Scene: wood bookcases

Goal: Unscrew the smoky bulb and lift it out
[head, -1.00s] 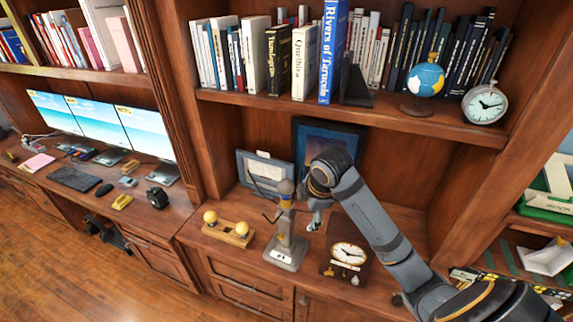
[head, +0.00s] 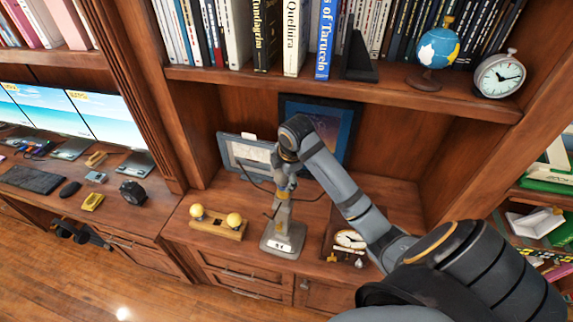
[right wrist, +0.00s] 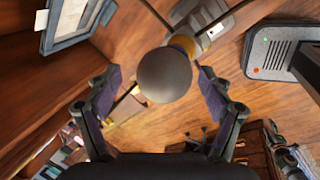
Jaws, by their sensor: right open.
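The smoky bulb (right wrist: 165,75) is a dull grey ball on a yellowish collar (right wrist: 183,44) in the right wrist view. My right gripper (right wrist: 158,80) is open, with one finger on each side of the bulb in that view; I see no contact. In the head view my right gripper (head: 284,183) points down over the grey lamp stand (head: 284,240) on the desk. The bulb is mostly or wholly hidden there by the gripper. My left gripper is not in view.
A wooden holder (head: 218,230) with two yellow bulbs stands left of the lamp. A grey-framed panel (head: 250,156) and a dark picture (head: 318,130) stand behind. A bookshelf (head: 440,100) hangs above.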

